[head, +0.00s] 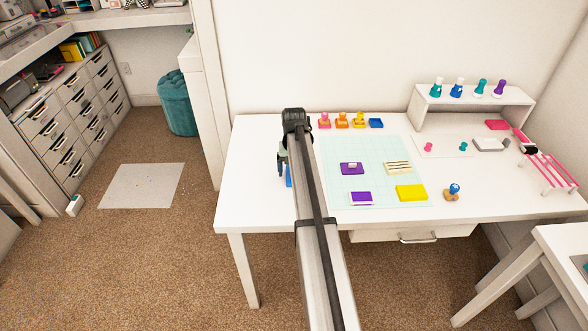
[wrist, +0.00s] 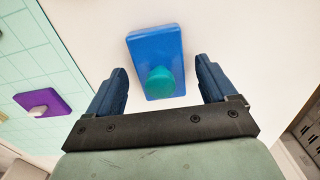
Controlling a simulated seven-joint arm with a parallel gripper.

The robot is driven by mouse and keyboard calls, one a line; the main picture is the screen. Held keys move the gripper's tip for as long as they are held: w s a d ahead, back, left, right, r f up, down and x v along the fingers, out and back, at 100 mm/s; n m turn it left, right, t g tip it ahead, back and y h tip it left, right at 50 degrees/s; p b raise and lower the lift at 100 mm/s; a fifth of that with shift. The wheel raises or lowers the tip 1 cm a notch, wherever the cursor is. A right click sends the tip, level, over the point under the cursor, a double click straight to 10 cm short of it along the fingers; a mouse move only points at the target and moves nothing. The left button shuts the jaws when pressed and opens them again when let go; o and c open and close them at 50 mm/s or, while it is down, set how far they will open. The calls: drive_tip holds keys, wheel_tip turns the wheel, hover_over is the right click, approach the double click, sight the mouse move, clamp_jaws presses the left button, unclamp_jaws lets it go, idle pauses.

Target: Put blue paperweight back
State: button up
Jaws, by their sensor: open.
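A blue rectangular block with a round teal knob, which looks like the blue paperweight (wrist: 145,42), lies on the white table in the wrist view. In the head view only a sliver of its blue side (head: 288,177) shows, as my arm hides the rest. My gripper (wrist: 161,72) is open above it, with one dark blue finger on each side of the knob end. The fingers do not visibly touch it. In the head view my gripper (head: 283,166) is over the table's left part, left of the cutting mat.
The light green cutting mat (head: 335,182) holds a purple block (head: 352,168), a yellow pad (head: 411,193) and other pieces. A row at the back has pink, orange and yellow pieces and a blue one (head: 376,123). A white shelf (head: 415,108) and pink rack (head: 548,170) stand right.

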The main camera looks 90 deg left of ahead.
wheel_tip(320, 180, up, 12)
drive_tip(key=shift+r, duration=0.15)
idle(0.7)
